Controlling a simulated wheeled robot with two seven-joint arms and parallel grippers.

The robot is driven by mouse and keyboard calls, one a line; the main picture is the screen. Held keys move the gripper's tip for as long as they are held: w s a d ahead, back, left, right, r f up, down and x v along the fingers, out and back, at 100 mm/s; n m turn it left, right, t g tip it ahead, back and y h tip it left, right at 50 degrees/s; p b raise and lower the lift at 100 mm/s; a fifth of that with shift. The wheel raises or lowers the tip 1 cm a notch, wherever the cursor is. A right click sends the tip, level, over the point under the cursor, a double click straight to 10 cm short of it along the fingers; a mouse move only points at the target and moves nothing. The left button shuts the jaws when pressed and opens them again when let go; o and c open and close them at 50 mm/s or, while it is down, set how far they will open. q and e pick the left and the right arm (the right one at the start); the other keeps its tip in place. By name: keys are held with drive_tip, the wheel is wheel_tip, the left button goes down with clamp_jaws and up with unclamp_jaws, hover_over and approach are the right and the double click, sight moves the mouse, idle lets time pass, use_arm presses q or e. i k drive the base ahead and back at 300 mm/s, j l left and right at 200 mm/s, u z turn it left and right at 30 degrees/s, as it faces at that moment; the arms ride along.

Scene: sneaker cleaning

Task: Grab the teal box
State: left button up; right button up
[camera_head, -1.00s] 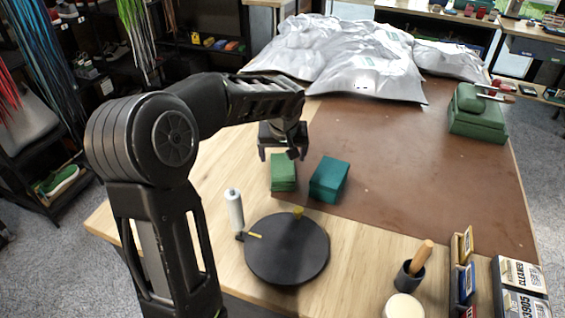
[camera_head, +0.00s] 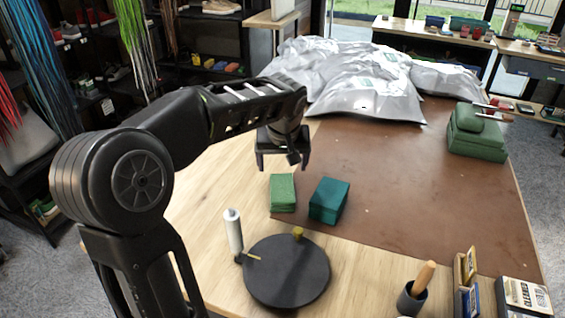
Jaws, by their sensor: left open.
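The teal box (camera_head: 329,201) sits on the brown mat (camera_head: 420,185) near its left front corner. A lighter green box (camera_head: 283,193) sits just left of it, with a narrow gap between them. My left gripper (camera_head: 283,163) is open and empty, fingers pointing down. It is above and behind the green box, to the left of the teal box, touching neither. My right gripper is out of view.
A round black turntable (camera_head: 287,272) and a white bottle (camera_head: 233,231) stand in front of the boxes. Silver bags (camera_head: 365,90) cover the table's far end. A larger green case (camera_head: 476,135) is at the right edge. The mat's middle is clear.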

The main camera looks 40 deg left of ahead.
sight(327, 203)
drive_tip(key=k+j+z, duration=0.1)
drive_tip(key=j+z, duration=0.3)
drive_tip(key=k+j+z, duration=0.2)
drive_tip(key=j+z, duration=0.15)
drive_tip(key=k+j+z, duration=0.2)
drive_tip(key=j+z, duration=0.2)
